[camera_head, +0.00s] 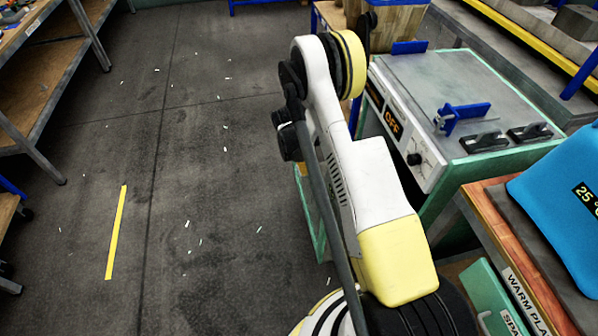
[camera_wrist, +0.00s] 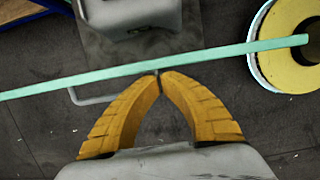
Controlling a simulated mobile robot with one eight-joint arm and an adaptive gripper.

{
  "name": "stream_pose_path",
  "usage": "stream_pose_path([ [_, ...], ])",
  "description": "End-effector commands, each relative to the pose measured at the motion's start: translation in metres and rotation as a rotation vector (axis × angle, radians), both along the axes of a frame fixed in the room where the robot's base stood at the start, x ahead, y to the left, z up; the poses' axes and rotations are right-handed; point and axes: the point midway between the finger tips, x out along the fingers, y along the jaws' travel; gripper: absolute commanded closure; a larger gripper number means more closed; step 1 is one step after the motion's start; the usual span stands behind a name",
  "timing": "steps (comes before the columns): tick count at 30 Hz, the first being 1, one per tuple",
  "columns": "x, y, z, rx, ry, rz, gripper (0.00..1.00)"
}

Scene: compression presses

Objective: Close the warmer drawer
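The warmer (camera_head: 430,100) is a teal-edged cabinet with a grey top at the right of the head view; its display reads OFF. A teal panel edge (camera_head: 308,210) shows low beside it, left of my arm, and looks like the front of the pulled-out drawer. In the wrist view a long teal edge (camera_wrist: 215,53) crosses the picture, with a grey bar handle (camera_wrist: 88,100) along it. My gripper (camera_wrist: 158,74) has its two yellow fingers together, tips at the teal edge. Whether they touch it I cannot tell. My arm hides most of the drawer in the head view.
A bench with a blue bag (camera_head: 555,190) and a plate marked WARM PLA stands at the lower right. A wooden bin (camera_head: 390,25) is behind the warmer. Shelving (camera_head: 45,75) is at the far left. The floor (camera_head: 200,170) between is open, with small scraps.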

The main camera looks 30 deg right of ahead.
Motion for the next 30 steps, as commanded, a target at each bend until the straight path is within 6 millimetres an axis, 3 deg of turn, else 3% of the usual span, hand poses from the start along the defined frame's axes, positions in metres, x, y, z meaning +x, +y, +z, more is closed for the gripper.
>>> stream_pose_path([
  [11,0.000,-0.001,0.001,0.000,0.000,0.000,1.00],
  [17,-0.004,-0.015,0.000,0.000,0.000,-0.003,1.00],
  [23,-0.015,-0.052,0.000,-0.001,0.000,-0.006,1.00],
  [30,-0.034,-0.115,0.001,-0.001,0.001,-0.007,1.00],
])
